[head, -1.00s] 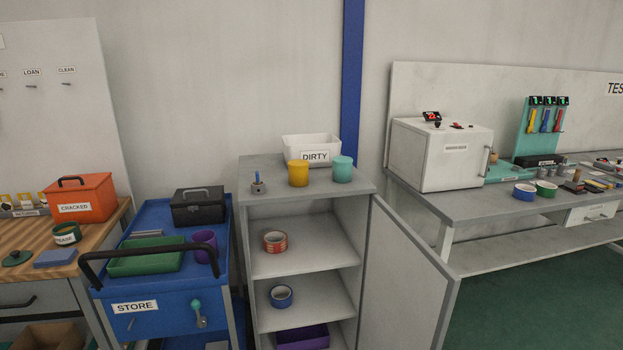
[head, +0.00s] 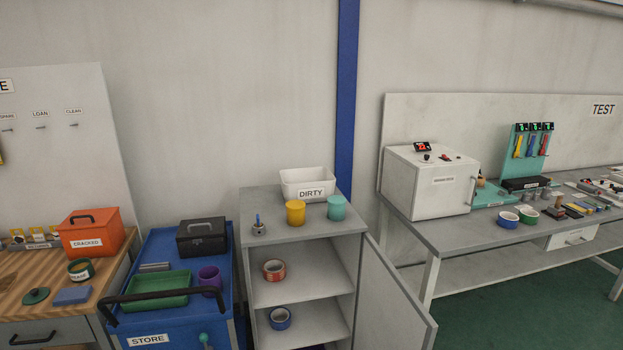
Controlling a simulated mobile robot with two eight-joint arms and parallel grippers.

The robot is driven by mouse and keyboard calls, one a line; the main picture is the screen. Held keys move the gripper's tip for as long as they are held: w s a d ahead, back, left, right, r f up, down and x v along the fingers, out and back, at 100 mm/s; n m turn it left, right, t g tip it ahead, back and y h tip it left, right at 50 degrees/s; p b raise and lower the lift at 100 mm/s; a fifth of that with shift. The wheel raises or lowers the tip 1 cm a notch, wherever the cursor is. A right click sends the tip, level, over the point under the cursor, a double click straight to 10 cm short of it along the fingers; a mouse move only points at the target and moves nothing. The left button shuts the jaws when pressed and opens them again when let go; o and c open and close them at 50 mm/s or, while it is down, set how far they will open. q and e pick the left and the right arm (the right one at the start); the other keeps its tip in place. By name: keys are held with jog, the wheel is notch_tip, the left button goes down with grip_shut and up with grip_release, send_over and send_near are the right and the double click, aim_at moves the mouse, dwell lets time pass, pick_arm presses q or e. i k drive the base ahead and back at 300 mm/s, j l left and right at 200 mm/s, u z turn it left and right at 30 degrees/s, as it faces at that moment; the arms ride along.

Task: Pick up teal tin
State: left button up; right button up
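The teal tin (head: 337,208) stands upright on top of the grey cabinet (head: 262,197), near its right front corner. A yellow tin (head: 296,213) stands to its left, apart from it. A white bin labelled DIRTY (head: 308,184) sits just behind both tins. Nothing covers the teal tin from this view. Neither of my grippers shows in the head view.
The cabinet door (head: 394,290) stands open to the right. A small metal item (head: 259,228) stands at the cabinet's left front. A blue STORE cart (head: 157,239) is at the left, with a black box (head: 202,238). A white oven-like box (head: 430,182) is on the right bench.

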aim_at(336, 204)
jog(key=i+l+u, duration=0.2)
jog(key=l+u, duration=0.25)
jog(key=l, duration=1)
jog(key=l+u, duration=0.45)
jog(key=l, duration=1)
